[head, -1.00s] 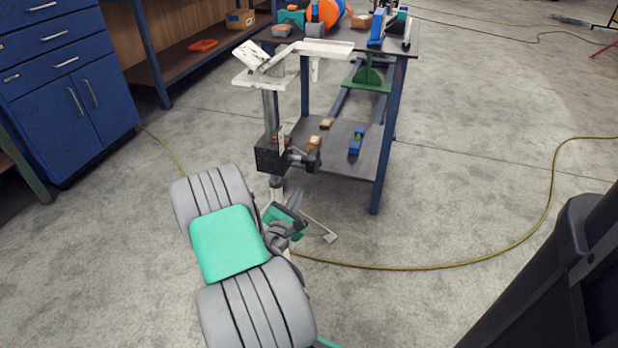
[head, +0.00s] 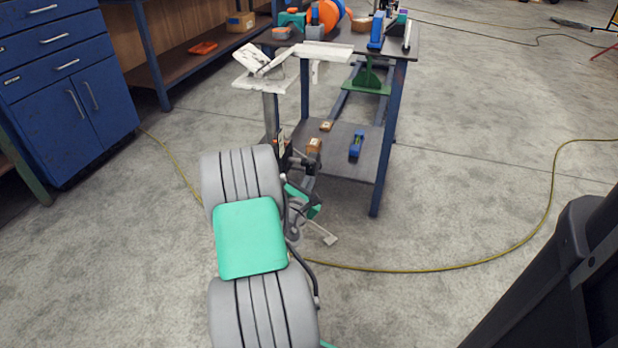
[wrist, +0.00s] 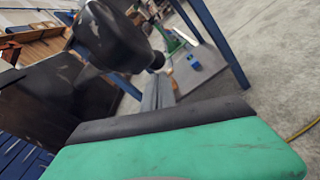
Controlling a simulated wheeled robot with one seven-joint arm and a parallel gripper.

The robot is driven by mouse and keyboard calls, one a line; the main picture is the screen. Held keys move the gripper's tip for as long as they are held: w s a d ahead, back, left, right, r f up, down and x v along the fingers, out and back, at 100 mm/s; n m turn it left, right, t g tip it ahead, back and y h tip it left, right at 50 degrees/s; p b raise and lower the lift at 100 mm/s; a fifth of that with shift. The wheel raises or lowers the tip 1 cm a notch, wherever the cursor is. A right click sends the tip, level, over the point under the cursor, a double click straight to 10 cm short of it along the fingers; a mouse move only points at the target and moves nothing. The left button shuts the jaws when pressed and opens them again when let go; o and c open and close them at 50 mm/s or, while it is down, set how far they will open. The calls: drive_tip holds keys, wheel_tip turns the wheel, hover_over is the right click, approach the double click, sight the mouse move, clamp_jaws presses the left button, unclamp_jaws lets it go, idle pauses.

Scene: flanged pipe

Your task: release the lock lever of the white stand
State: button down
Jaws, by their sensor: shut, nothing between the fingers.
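The white stand (head: 330,50) stands in front of the workbench, its pale top tilted and its post running down behind my arm. Its dark clamp and lock lever (head: 299,161) show just right of my arm, partly hidden. In the wrist view a large black rounded knob (wrist: 112,38), apparently the lever's end, is very close, left of the fingers. The stand's dark block (wrist: 45,100) fills the left there. My gripper (head: 306,184) is shut and empty, just below the lever. Its grey fingers show in the wrist view (wrist: 158,88); I cannot tell whether they touch the knob.
The workbench (head: 374,180) has dark blue legs and a lower shelf with a blue object (head: 356,144) and small wooden blocks (head: 314,146). Blue drawers (head: 60,90) stand at left. A yellow cable (head: 440,268) crosses the floor.

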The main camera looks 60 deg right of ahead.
drive_tip(key=shift+s+d+r+n+p, duration=0.1)
drive_tip(key=shift+s+r+n+p, duration=0.5)
drive_tip(key=shift+p, duration=0.5)
drive_tip(key=shift+w, duration=0.1)
drive_tip(key=a+f+b, duration=0.2)
drive_tip(key=a, duration=0.9)
drive_tip(key=shift+s+a+f, duration=0.15)
drive_tip(key=shift+s+f, duration=0.15)
drive_tip(key=shift+f, duration=0.05)
